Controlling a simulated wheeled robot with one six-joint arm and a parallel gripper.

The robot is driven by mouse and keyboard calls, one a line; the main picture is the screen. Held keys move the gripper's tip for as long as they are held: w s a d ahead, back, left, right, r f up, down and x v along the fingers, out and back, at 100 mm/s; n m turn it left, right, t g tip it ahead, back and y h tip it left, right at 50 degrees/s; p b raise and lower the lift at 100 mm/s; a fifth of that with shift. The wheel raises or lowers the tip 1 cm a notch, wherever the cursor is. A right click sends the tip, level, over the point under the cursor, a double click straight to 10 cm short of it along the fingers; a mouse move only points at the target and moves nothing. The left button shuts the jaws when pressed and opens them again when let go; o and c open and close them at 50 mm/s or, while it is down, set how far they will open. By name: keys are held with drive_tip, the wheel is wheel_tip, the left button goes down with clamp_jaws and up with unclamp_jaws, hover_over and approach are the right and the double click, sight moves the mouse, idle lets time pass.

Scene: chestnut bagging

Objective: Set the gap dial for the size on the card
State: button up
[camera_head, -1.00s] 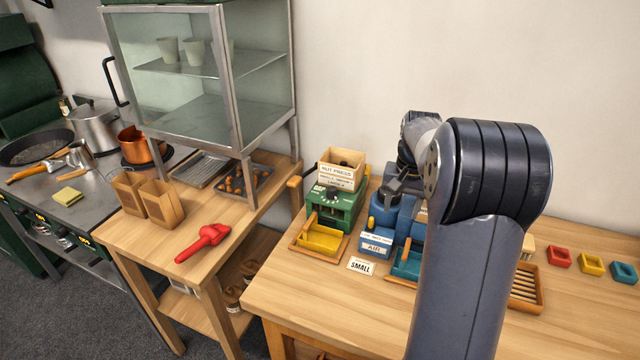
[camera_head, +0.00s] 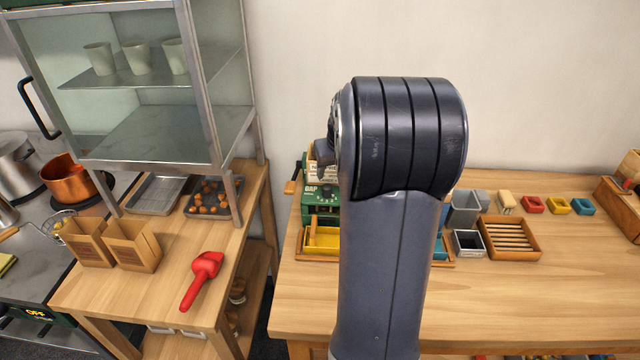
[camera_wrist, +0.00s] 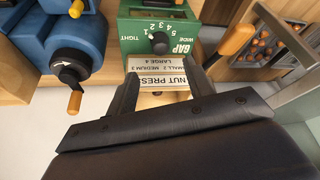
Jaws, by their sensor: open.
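The green nut press (camera_head: 318,202) stands on the right-hand table, partly behind my arm. In the wrist view its green front (camera_wrist: 190,13) is upside down, with the black gap dial (camera_wrist: 160,43) below an arc of numbers 1 to 5, between TIGHT and WIDE. A white label (camera_wrist: 158,73) reads NUT PRESS, SMALL 2, MEDIUM 3, LARGE 4. My gripper (camera_wrist: 163,84) is open, its fingers on either side of the label, pointing towards the dial and apart from it. The size card is not visible now.
An orange-handled lever (camera_wrist: 236,40) is close to one finger. The blue air machine (camera_wrist: 75,40) is on the other side. A yellow tray (camera_head: 324,238) sits before the press. A red scoop (camera_head: 202,279) lies on the left table.

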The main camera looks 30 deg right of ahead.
sight(328, 187)
drive_tip(key=p+x, duration=0.1)
drive_tip(key=x, duration=0.8)
drive_tip(key=c, duration=1)
drive_tip(key=shift+o, duration=0.2)
